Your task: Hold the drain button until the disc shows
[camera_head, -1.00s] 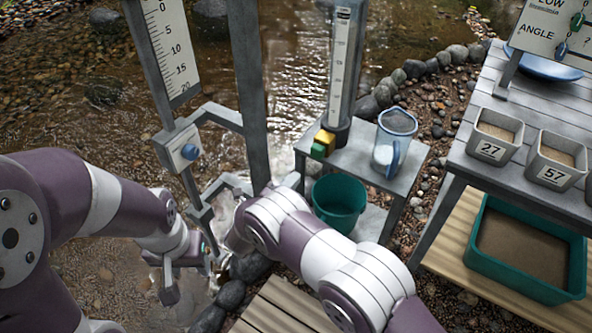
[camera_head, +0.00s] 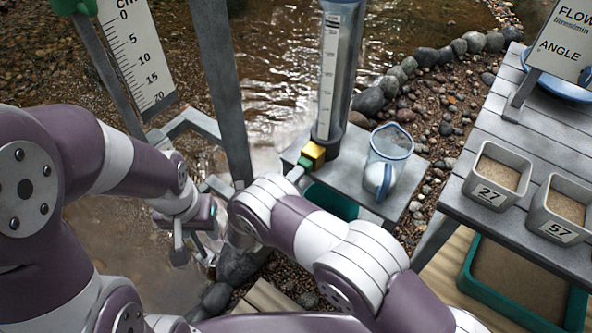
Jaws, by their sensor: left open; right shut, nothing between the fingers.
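A clear upright tube (camera_head: 338,75) with a white printed scale stands on a small grey stand (camera_head: 350,168). I can make out no disc in the tube. My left gripper (camera_head: 192,256) is open and empty, low at the left over the water, apart from the tube.
A clear jug (camera_head: 388,160) stands right of the tube. A teal bucket (camera_head: 335,200) is below the stand. Trays 27 (camera_head: 487,192) and 57 (camera_head: 555,228) stand on the right table (camera_head: 458,165). A scale board (camera_head: 140,50) and grey post (camera_head: 220,85) rise at left.

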